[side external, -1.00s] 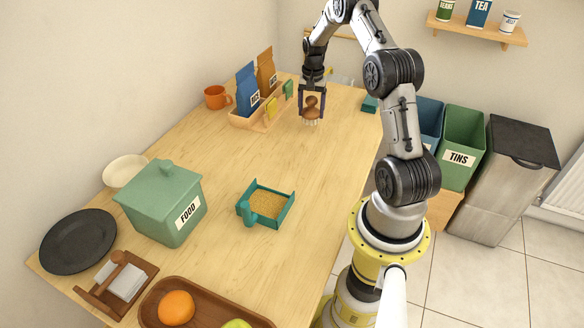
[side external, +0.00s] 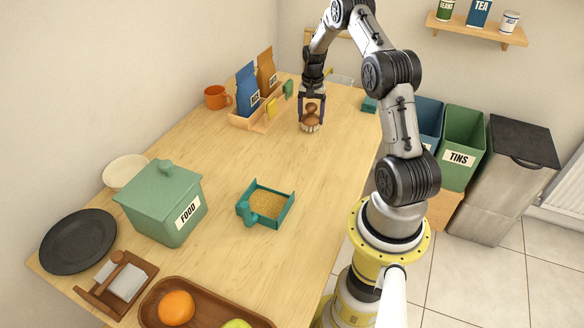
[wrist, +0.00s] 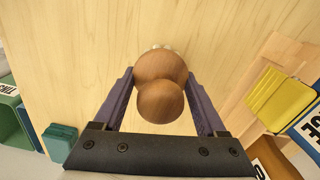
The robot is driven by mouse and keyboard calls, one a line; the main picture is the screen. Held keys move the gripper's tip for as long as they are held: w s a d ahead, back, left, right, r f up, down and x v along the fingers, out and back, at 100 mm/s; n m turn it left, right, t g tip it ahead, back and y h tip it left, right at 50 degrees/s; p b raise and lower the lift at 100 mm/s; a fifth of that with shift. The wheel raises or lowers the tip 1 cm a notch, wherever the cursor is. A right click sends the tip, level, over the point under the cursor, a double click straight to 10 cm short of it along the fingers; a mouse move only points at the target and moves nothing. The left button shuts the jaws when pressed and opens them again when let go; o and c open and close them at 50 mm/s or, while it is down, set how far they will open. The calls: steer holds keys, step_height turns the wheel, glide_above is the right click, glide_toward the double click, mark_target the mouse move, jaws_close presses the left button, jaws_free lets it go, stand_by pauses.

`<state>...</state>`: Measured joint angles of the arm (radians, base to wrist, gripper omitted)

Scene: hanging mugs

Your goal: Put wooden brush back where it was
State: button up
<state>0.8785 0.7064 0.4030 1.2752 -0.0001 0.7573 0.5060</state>
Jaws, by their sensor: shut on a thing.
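The wooden brush (side external: 311,118) has a round brown knob and body with pale bristles underneath. My gripper (side external: 312,112) is shut on it at the far part of the table, with the bristles pointing down. I cannot tell whether the bristles touch the table top. In the wrist view the brush (wrist: 161,84) sits between the two purple fingers of my gripper (wrist: 159,82), and its knob covers part of its body. Only a little of the pale bristles shows beyond the body.
A wooden rack (side external: 248,121) with blue and brown bags stands left of the brush, with an orange mug (side external: 217,97) beyond it. A small teal block (side external: 369,104) is at the right edge.

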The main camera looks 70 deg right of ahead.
steer(key=shift+f, duration=0.3)
steer(key=shift+f, duration=0.3)
stand_by(0.3)
steer(key=o, duration=1.4)
steer(key=shift+c, duration=0.2)
steer(key=shift+r, duration=0.1)
step_height(320, 180, up, 14)
steer(key=shift+f, duration=0.2)
